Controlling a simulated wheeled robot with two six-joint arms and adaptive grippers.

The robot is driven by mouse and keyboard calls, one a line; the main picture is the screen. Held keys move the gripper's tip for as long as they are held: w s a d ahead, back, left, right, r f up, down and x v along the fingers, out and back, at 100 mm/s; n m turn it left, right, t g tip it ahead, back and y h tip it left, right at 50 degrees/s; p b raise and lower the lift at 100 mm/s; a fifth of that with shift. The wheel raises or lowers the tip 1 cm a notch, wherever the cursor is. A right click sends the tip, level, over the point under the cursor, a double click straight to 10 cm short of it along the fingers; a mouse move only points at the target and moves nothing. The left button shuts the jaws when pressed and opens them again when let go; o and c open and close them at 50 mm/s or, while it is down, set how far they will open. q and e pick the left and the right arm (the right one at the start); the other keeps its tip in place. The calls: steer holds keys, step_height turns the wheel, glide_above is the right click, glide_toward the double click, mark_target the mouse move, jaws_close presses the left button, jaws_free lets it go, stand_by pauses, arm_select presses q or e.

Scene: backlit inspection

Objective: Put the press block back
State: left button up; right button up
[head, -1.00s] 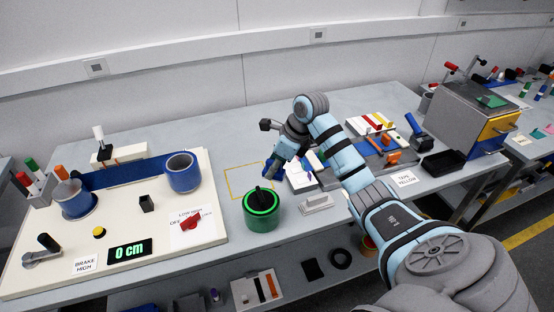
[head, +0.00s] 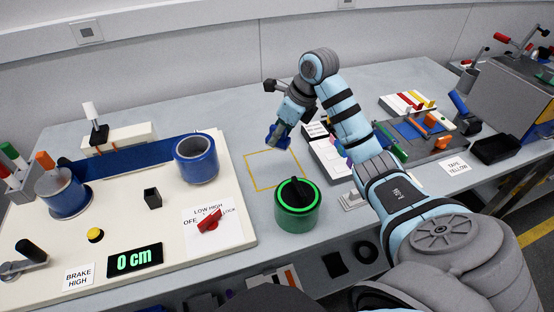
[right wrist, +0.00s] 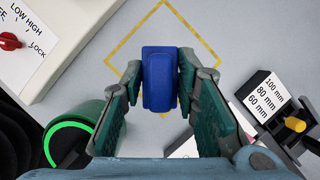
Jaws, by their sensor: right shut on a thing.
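The press block is a blue block (right wrist: 160,80), held upright between the fingers of my right gripper (right wrist: 161,85) in the right wrist view. In the head view my right gripper (head: 278,139) is at the far right part of a yellow outlined square (head: 248,173) on the table, with the block (head: 272,136) partly hidden by the fingers. The outline also shows behind the block in the right wrist view (right wrist: 125,70). The height of the block above the table is hard to tell. My left gripper is out of view.
A green-ringed dark pot (head: 297,207) stands just in front of the square. A cream panel (head: 130,215) with blue rolls and a red knob (head: 209,221) lies to the left. A box marked with millimetre sizes (right wrist: 265,95) stands to the right. The square itself is bare.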

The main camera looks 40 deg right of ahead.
mark_target(278, 145)
steer(key=f, duration=0.4)
steer(key=shift+w+f, duration=0.15)
steer(key=shift+w, duration=0.1)
steer(key=x, duration=0.5)
steer(key=shift+s+d+f, duration=0.1)
steer(key=shift+d+f, duration=0.15)
steer(key=shift+d, duration=0.05)
steer(key=shift+s+f, duration=0.15)
steer(key=shift+f, duration=0.05)
steer(key=shift+s+d+r, duration=0.1)
steer(key=shift+s+r, duration=0.05)
steer(key=shift+s, duration=0.15)
steer(key=o, duration=0.6)
steer(key=shift+w+f+b, duration=0.1)
steer(key=shift+f+b, duration=0.15)
steer(key=shift+b, duration=0.1)
steer(key=shift+c, duration=0.2)
steer(key=o, duration=0.5)
steer(key=shift+w, duration=0.1)
steer(key=shift+c, duration=0.2)
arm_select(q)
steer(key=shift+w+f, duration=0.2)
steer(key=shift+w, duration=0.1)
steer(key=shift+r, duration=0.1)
arm_select(e)
steer(key=shift+r, duration=0.15)
